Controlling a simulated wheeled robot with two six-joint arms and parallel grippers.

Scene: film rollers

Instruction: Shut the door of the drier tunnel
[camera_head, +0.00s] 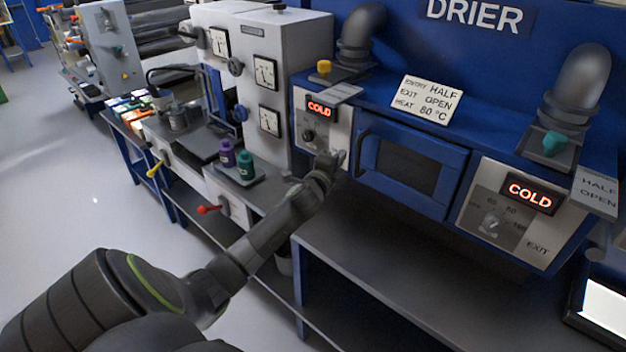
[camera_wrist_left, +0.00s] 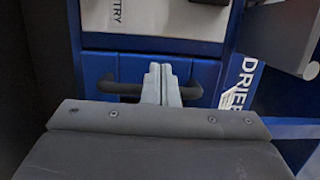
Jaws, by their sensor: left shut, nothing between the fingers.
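The drier tunnel's blue door (camera_head: 437,203) has a dark window and sits between the two grey control panels. It looks closed or nearly so; I cannot tell whether a small gap is left at its edge. A dark bar handle (camera_head: 363,151) stands at its left side. My left gripper (camera_head: 341,157) is shut and empty at that left side, close to the handle. In the left wrist view, the left gripper's fingertips (camera_wrist_left: 161,70) overlap the middle of the handle (camera_wrist_left: 120,89); I cannot tell whether they touch it. My right gripper is not in view.
The entry panel (camera_head: 342,121) and exit panel (camera_head: 480,212) flank the door, both displays reading COLD. A sign (camera_head: 426,99) stands on top of the drier. Purple (camera_head: 227,153) and green (camera_head: 246,165) bottles stand left of my arm. The grey bench (camera_head: 385,265) below the door is clear.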

